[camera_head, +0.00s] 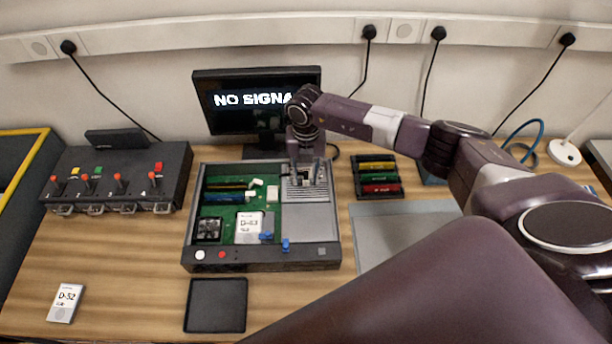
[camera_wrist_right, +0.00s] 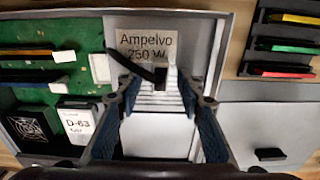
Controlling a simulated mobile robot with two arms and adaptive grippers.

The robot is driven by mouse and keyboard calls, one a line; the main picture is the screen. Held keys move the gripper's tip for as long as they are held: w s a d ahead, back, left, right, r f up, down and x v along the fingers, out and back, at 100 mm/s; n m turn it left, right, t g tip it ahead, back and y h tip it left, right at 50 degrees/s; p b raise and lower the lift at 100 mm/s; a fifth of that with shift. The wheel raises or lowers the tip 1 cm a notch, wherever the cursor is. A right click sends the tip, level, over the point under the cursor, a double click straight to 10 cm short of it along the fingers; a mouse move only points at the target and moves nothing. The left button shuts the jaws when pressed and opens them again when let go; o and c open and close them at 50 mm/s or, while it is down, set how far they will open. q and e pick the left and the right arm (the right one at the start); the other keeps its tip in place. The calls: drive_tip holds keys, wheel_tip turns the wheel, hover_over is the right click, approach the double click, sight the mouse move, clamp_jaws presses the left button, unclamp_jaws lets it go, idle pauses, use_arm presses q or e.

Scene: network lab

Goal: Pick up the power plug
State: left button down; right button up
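The power plug (camera_wrist_right: 160,74) is a small black block with a black cable running off to its left in the right wrist view. It is at the power supply (camera_wrist_right: 152,104), a pale grey ribbed box labelled "Ampelvo 250 W", which also shows in the head view (camera_head: 308,218). My right gripper (camera_wrist_right: 160,88) is open, its two blue-grey fingers spread to either side of the plug, with gaps on both sides. In the head view, my right gripper (camera_head: 307,177) points down over the back of the power supply and mostly hides the plug. My left gripper is out of view.
The open computer case (camera_head: 262,258) holds a green board and a D-63 drive (camera_head: 249,225). A monitor (camera_head: 228,125) stands behind it. A rack of coloured modules (camera_head: 378,178) is close on the right. A black tray (camera_head: 215,305) and D-52 drive (camera_head: 65,303) lie in front.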

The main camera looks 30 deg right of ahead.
drive_tip(key=c, duration=0.4)
clamp_jaws()
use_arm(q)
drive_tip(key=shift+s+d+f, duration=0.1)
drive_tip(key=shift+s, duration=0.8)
use_arm(e)
drive_tip(key=shift+r, duration=0.1)
